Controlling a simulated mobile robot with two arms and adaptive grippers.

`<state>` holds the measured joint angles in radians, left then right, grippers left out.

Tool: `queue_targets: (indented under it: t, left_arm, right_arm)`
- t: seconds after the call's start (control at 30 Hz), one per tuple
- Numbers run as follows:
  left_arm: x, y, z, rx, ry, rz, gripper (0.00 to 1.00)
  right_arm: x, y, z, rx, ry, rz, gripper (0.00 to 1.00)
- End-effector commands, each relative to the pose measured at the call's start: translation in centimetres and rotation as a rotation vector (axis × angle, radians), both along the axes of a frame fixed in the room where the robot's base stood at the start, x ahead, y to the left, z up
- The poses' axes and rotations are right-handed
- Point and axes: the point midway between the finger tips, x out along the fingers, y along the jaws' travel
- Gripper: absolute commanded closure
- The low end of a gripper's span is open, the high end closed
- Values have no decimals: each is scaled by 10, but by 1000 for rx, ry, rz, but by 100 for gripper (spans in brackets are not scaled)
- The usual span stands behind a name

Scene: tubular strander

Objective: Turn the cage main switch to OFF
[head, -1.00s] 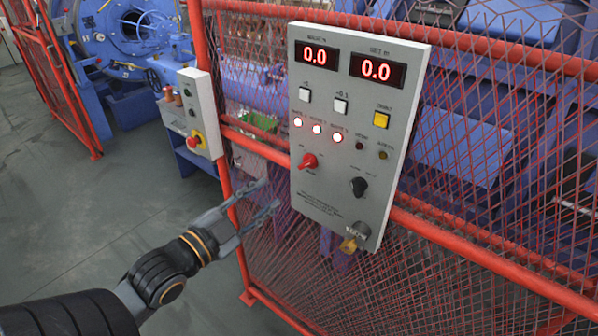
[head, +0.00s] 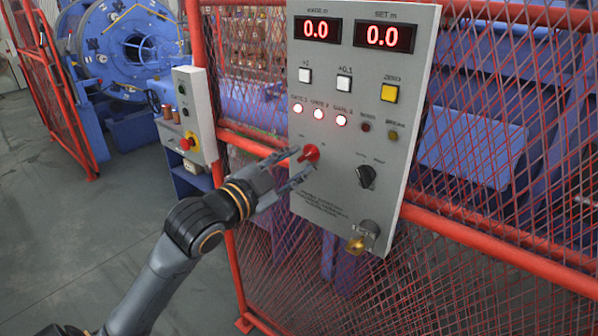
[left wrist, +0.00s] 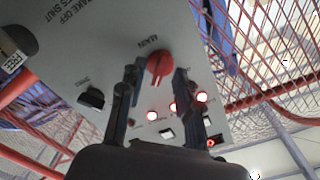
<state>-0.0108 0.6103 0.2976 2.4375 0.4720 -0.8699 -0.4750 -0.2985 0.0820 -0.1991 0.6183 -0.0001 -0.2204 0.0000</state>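The cage main switch is a red rotary knob (head: 309,153) on the grey control panel (head: 345,215), below a row of lit lamps. In the left wrist view the red knob (left wrist: 160,66) stands under the label MAIN, with its pointer mark visible. My left gripper (head: 298,164) is at the panel with its two fingers spread, one on each side of the knob. In the left wrist view a gap shows between the left finger and the knob; the right finger is close to it, and contact cannot be told. The OFF lettering is too small to read. My right gripper is out of view.
A black selector (head: 367,177) and a key switch with a brass key (head: 362,237) sit lower on the panel. Red mesh fencing (head: 480,205) surrounds the panel. A smaller box with a red stop button (head: 187,142) stands left. The floor at left is clear.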

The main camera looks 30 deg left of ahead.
Motion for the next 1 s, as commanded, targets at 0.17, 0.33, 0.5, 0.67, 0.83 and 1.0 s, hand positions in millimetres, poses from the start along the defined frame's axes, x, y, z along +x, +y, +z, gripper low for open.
queue_targets:
  t: [0.17,0.33,0.5,0.67,0.83,1.0]
  left_arm:
    - [14,-2,4,0,-1,-1,67]
    - [16,-2,3,1,-2,-1,67]
    - [16,-2,3,1,-2,-1,75]
    - [16,-2,3,1,-2,-1,100]
    - [16,-2,3,1,-1,-1,100]
    - [16,-2,3,-21,1,-2,100]
  right_arm:
    - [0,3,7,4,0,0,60]
    - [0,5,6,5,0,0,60]
    - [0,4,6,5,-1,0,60]
    - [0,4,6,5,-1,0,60]
    - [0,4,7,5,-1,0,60]
    - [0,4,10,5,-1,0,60]
